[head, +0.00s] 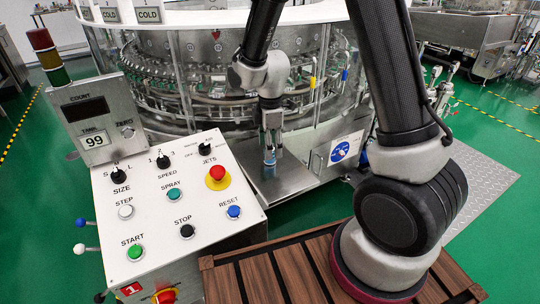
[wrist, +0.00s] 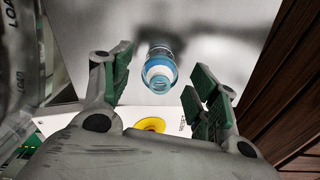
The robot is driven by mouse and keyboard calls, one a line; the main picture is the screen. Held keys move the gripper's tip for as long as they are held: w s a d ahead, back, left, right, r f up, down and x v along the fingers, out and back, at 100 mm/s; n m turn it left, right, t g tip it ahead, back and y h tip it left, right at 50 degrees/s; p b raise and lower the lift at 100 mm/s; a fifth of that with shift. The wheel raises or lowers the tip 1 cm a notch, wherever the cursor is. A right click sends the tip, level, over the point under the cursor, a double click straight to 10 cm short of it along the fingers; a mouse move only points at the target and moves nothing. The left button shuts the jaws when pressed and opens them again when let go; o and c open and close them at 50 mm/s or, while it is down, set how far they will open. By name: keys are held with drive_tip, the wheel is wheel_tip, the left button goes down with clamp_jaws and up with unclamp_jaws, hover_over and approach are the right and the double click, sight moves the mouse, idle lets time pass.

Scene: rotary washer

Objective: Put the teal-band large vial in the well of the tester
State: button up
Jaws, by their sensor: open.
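A clear vial with a teal-blue band (wrist: 160,72) shows in the wrist view over a grey metal surface, its open mouth facing my camera. It lies between and beyond the fingertips of my gripper (wrist: 154,88), which is open, with a gap on both sides. In the head view my gripper (head: 270,140) points down over the metal shelf in front of the washer, and the vial's blue part (head: 269,157) shows just below the fingers. The fingers partly cover the vial there. I cannot make out a tester with a well in either view.
The round glass-walled washer (head: 200,75) stands behind the metal shelf (head: 290,184). A control panel (head: 150,235) with knobs and buttons stands at the left, with a count display box (head: 90,115) above it. A wooden slatted platform (head: 280,280) is at the bottom.

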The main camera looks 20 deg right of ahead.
drive_tip(key=c, duration=1.2)
